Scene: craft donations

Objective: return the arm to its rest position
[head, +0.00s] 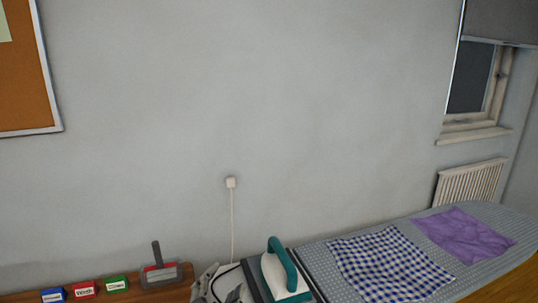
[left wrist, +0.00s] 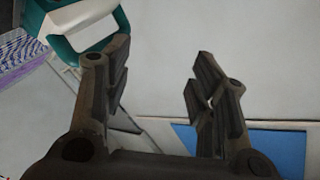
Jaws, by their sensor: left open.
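My left gripper shows large in the left wrist view (left wrist: 162,62), its two dark fingers spread apart with nothing between them. In the head view only a small grey part at the bottom edge, left of the iron, may belong to it. The iron (head: 273,281), white with a teal handle, stands at the near end of the ironing board. In the left wrist view the iron (left wrist: 62,18) is at the top left, beyond one finger; I cannot tell the gap between them. My right gripper is in neither view.
The ironing board (head: 316,262) bears a blue checked cloth (head: 388,262) and a purple cloth (head: 462,235). Blue (head: 53,295), red (head: 86,290) and green (head: 116,285) labelled blocks and a grey handled object (head: 160,273) stand lower left. A cord hangs from the wall socket (head: 231,183).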

